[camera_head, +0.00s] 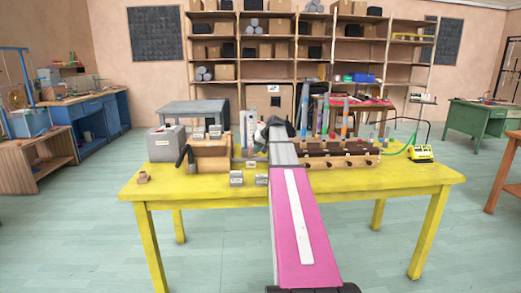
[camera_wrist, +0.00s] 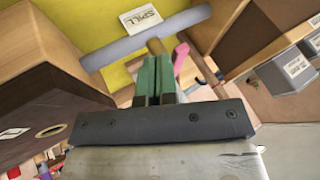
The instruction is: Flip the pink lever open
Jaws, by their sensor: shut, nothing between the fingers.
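The pink lever (camera_wrist: 181,56) shows in the wrist view as a small bent piece just right of my fingertips, partly hidden behind them. My gripper (camera_wrist: 153,62) has green fingers that are shut together and empty. They are close to the lever; I cannot tell whether they touch it. In the head view my arm reaches over the yellow table (camera_head: 210,190), and its dark wrist end (camera_head: 277,127) hides the fingers. I cannot make out the lever there.
A grey bar (camera_wrist: 112,52) crosses just beyond my fingertips, near a "SPILL" label (camera_wrist: 141,18). A wooden box (camera_wrist: 50,50) stands left of the fingers and a wooden part with a grey labelled block (camera_wrist: 287,72) right. The table's front right is clear.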

